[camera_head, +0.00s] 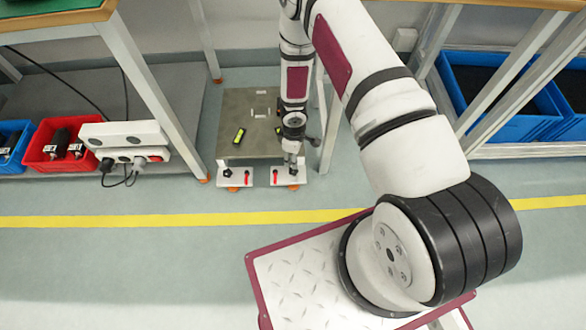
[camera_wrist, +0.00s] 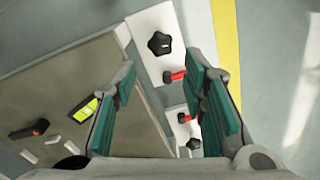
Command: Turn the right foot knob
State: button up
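The right foot plate (camera_head: 283,179) is white and carries a red lever (camera_head: 275,175). My gripper (camera_head: 291,162) is above its right part and hides the knob there in the head view. In the wrist view a small dark shape, apparently the right foot knob (camera_wrist: 193,144), shows low between my fingers, beside the right finger and partly hidden. My gripper (camera_wrist: 160,75) is open, with teal pads wide apart; I cannot tell whether a pad touches the knob. The left foot plate has a black star knob (camera_wrist: 158,44) and a red lever (camera_wrist: 175,76).
A grey-brown panel (camera_head: 238,108) with a yellow-green level (camera_head: 239,135) lies behind the feet. A table leg (camera_head: 327,130) stands close on the right. A power strip (camera_head: 125,135) and red bin (camera_head: 55,158) are at left. The floor in front is clear.

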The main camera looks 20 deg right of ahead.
aim_at(293, 170)
notch_tip(293, 170, down, 8)
jog(key=b, duration=0.3)
jog(key=shift+f, duration=0.25)
jog(key=c, duration=0.9)
